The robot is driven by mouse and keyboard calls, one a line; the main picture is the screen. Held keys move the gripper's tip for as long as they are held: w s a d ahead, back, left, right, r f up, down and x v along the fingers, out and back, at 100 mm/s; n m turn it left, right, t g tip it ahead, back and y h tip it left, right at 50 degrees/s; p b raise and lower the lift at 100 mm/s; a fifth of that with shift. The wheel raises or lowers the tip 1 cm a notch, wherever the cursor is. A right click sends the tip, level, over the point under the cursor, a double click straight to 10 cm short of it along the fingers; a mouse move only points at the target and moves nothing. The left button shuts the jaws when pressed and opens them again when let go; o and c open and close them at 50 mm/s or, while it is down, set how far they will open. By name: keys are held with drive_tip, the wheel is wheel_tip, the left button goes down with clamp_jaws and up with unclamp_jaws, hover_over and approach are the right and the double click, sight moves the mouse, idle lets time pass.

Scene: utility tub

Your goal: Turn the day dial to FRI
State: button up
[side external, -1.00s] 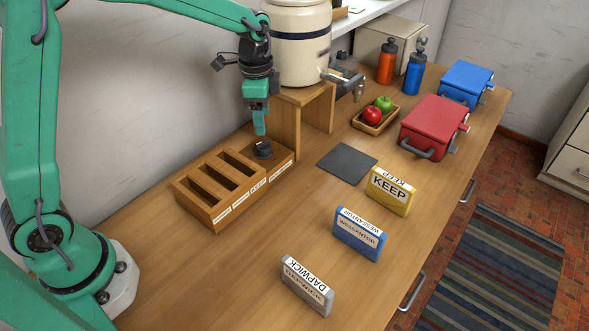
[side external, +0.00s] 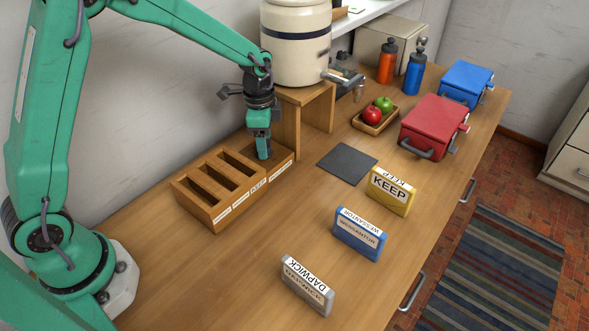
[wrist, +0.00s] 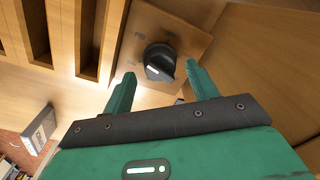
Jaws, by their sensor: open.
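The day dial (wrist: 160,62) is a black round knob with a pale pointer mark, set on a wooden panel (wrist: 190,40) at the end of the slotted wooden rack (side external: 222,203). In the wrist view it lies just beyond and between my open green fingers, with a gap on both sides. My gripper (wrist: 158,85) is empty. In the side view my gripper (side external: 263,155) points down over the dial and hides it.
Wooden stand (side external: 303,120) with a cream crock (side external: 296,45) rises close behind my gripper. A fruit tray (side external: 375,122) and red box (side external: 434,127) are farther back.

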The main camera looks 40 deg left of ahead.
drive_tip(key=shift+f, duration=0.7)
drive_tip(key=shift+c, duration=0.5)
drive_tip(key=c, duration=0.9)
drive_tip(key=shift+s+m, duration=0.1)
drive_tip(key=shift+m, duration=1.5)
drive_tip(key=o, duration=1)
